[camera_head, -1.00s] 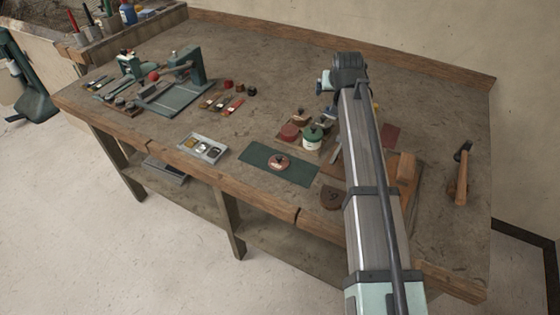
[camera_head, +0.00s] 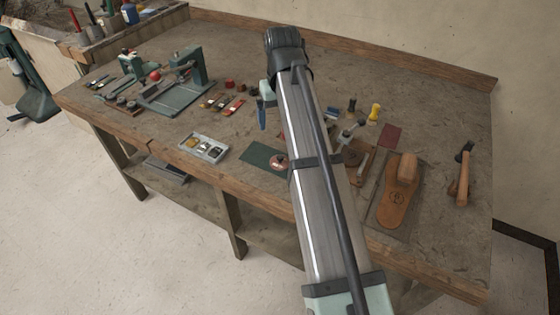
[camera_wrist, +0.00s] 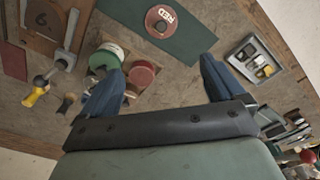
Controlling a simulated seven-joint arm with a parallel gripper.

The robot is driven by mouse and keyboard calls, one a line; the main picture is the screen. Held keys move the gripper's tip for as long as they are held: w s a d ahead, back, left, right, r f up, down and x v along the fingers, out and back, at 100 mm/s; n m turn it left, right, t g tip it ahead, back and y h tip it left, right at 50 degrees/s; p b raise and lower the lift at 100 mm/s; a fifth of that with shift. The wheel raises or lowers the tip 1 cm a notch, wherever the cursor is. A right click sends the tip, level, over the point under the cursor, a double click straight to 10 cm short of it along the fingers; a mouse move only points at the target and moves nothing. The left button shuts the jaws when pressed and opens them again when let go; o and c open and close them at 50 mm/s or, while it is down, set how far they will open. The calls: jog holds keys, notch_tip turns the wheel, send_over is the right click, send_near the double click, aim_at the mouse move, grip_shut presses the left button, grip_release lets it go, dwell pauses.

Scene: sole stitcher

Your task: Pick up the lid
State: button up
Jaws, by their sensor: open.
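The lid (camera_wrist: 162,20), a round red-brown disc lettered RED with a dark centre knob, lies flat on a dark green mat (camera_wrist: 187,49). In the head view the lid (camera_head: 278,163) is partly beside my arm's edge. My gripper (camera_wrist: 160,82) is open and empty above the bench, apart from the lid. A red round tin (camera_wrist: 140,73) shows between its fingers. A tin with a green lid (camera_wrist: 104,58) shows beside the left finger, which partly covers it.
A grey tray of small pieces (camera_wrist: 257,65) sits beside the mat; it shows in the head view (camera_head: 204,147). A green stitcher (camera_head: 175,85) stands at the left, a hammer (camera_head: 464,172) at the right.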

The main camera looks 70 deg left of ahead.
jog(key=d, duration=0.1)
send_over(280, 156)
jog(key=shift+h, duration=0.3)
jog(key=f, duration=0.8)
jog(key=shift+w+d, duration=0.15)
jog(key=shift+d, duration=0.1)
jog(key=shift+a+f, duration=0.15)
jog(key=shift+f, duration=2.55)
jog(key=c, duration=1.1)
jog(key=shift+r, duration=0.1)
jog(key=shift+c, duration=0.2)
